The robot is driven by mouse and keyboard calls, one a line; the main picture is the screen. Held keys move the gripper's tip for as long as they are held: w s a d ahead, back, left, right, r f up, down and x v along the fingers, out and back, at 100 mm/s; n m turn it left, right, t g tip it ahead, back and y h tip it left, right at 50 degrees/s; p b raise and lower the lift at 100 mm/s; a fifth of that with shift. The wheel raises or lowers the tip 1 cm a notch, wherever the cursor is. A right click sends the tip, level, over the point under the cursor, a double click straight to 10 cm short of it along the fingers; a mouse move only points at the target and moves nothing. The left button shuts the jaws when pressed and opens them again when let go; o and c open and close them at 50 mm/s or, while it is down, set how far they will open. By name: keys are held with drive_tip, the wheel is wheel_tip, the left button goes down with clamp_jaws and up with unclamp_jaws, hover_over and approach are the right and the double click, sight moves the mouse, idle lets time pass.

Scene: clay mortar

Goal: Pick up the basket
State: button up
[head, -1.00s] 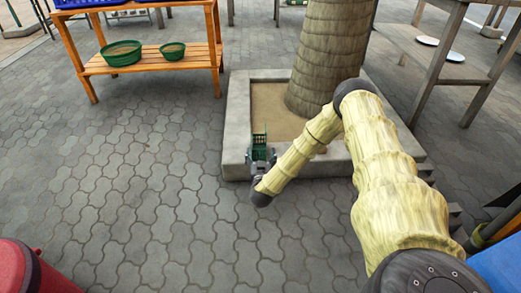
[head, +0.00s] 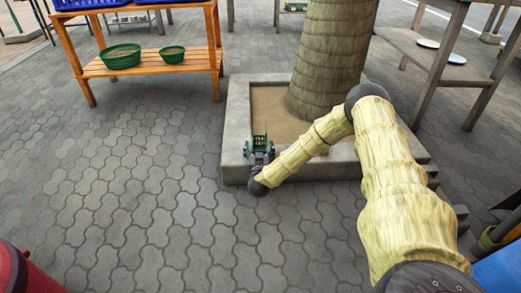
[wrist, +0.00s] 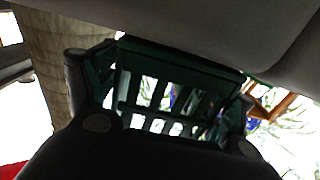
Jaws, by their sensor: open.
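The basket (head: 260,140) is small, dark green and slatted. It stands at the near left edge of the stone planter in the head view. My gripper (head: 259,152) is at its near side, with the jaws open. In the wrist view the slatted basket (wrist: 175,90) fills the space between my two dark fingers, one on its left and one on its right. I cannot tell whether the fingers touch it. The basket's lower part is hidden in the head view by my gripper.
The planter's concrete rim (head: 237,115) surrounds sand and a thick trunk (head: 332,60). A wooden shelf (head: 150,62) with green bowls stands at the back left. A grey table (head: 440,60) with plates is at the right. A red object (head: 15,270) is at the lower left. Paving in front is clear.

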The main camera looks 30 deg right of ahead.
drive_tip(key=c, duration=1)
drive_tip(key=shift+c, duration=0.3)
drive_tip(key=shift+r, duration=0.1)
